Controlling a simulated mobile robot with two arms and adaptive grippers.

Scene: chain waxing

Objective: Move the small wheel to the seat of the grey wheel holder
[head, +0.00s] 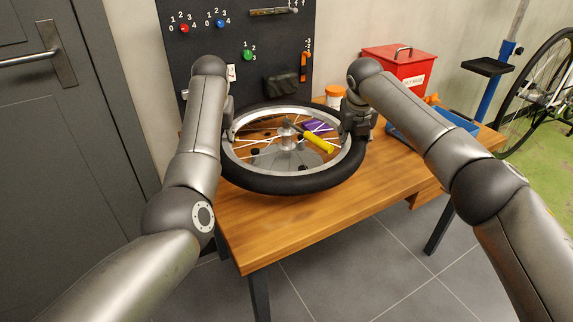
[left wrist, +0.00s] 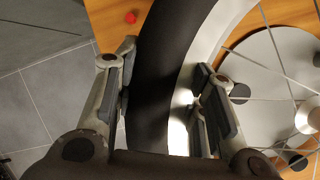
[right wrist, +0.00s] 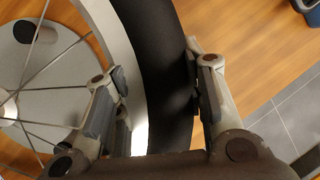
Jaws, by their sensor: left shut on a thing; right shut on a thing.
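The small wheel (head: 290,185), with a black tyre, silver rim and thin spokes, lies flat across the view over the wooden table. My left gripper (head: 229,118) is shut on its left side, and my right gripper (head: 354,122) on its right side. In the left wrist view, the fingers (left wrist: 160,95) straddle tyre (left wrist: 165,55) and rim; the right wrist fingers (right wrist: 155,85) do the same on the other side. The grey wheel holder's round plate (head: 300,163) shows through the spokes, also in the left wrist view (left wrist: 270,70). The hub's height above the seat is unclear.
A yellow-handled tool (head: 318,142) and a purple item (head: 318,127) show through the wheel. A red box (head: 398,68), an orange-and-white jar (head: 335,97) and a blue tray (head: 455,120) stand back right. The black pegboard (head: 240,40) rises behind. The table front (head: 270,225) is bare.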

